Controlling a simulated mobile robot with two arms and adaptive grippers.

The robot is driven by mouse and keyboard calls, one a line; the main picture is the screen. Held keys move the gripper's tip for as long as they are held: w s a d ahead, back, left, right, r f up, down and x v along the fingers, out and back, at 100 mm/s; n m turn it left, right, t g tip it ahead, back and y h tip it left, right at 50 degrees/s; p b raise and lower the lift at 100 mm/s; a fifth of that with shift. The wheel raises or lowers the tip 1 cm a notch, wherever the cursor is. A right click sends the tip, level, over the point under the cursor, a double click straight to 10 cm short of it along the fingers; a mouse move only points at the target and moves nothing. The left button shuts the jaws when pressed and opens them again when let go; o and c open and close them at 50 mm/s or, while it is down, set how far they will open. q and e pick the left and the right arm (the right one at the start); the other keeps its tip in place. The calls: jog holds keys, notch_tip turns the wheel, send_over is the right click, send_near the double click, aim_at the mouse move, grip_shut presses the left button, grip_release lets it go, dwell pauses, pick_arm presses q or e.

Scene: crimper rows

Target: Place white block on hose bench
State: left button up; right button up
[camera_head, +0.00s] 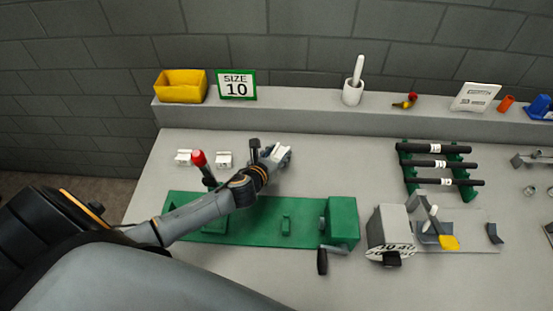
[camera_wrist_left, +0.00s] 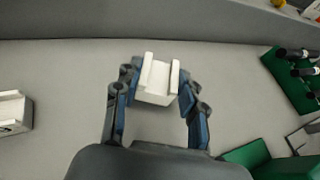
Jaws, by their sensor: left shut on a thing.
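A white block (camera_wrist_left: 158,80) with a groove along its top is between the blue-padded fingers of my left gripper (camera_wrist_left: 156,95), which is shut on it. In the head view the gripper (camera_head: 275,156) and white block (camera_head: 282,151) are over the grey table, behind the long green bench (camera_head: 268,227). My left forearm crosses the bench's left part and hides some of it. Two other white blocks (camera_head: 184,157) (camera_head: 224,159) sit on the table left of the gripper. The gap under the held block cannot be judged. My right gripper is not in view.
A red-knobbed lever (camera_head: 199,159) rises at the bench's left. A crank handle (camera_head: 322,262) sticks out at its front right. A green rack (camera_head: 411,180) with black hoses and a grey box device (camera_head: 390,229) stand right. A ledge (camera_head: 300,110) runs along the back.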

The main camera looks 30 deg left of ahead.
aim_at(276, 159)
pick_arm(q)
jog(key=shift+w+a+f, duration=0.3)
jog(key=shift+f, duration=0.2)
jog(key=shift+w+a+f, duration=0.3)
jog(key=shift+f, duration=1.75)
jog(key=shift+f+b, duration=0.1)
jog(key=shift+b, duration=0.25)
jog(key=o, duration=1.2)
jog(key=shift+r, duration=0.2)
jog(key=v, duration=1.2)
jog(key=shift+a, duration=0.1)
